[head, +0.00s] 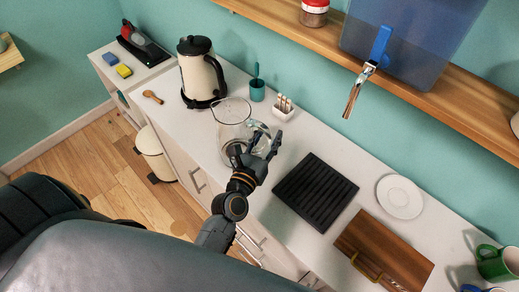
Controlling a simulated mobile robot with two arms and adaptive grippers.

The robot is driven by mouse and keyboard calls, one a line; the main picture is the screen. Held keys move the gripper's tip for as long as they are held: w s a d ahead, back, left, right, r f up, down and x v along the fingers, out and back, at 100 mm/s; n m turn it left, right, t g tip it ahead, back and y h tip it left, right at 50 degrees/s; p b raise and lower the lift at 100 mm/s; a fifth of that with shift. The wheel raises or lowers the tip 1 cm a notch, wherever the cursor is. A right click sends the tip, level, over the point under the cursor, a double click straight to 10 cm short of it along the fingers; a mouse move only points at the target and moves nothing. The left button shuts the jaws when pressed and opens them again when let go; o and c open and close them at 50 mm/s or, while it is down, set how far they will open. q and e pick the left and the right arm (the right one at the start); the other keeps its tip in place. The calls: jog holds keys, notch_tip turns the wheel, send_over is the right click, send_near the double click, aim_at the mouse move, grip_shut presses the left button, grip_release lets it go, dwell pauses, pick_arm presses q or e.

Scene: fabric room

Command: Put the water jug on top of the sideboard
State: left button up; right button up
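The water jug looks like a clear glass jug (231,112), and it is at the white countertop in the middle of the head view. I cannot tell whether the fingers touch the glass. The lower jug is partly hidden by the gripper. The sideboard appears to be the white cabinet (330,142) with drawers. My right gripper is not in view.
A black rack (315,192), white plate (399,196) and wooden board (383,250) lie right. A wooden shelf (440,84) with a blue dispenser (405,40) overhangs.

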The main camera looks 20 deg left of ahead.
pick_arm(q)
jog(key=s+b, duration=0.3)
jog(key=s, duration=0.8)
jog(key=shift+s+r, duration=0.2)
jog(key=shift+s, duration=0.05)
jog(key=shift+d, duration=0.1)
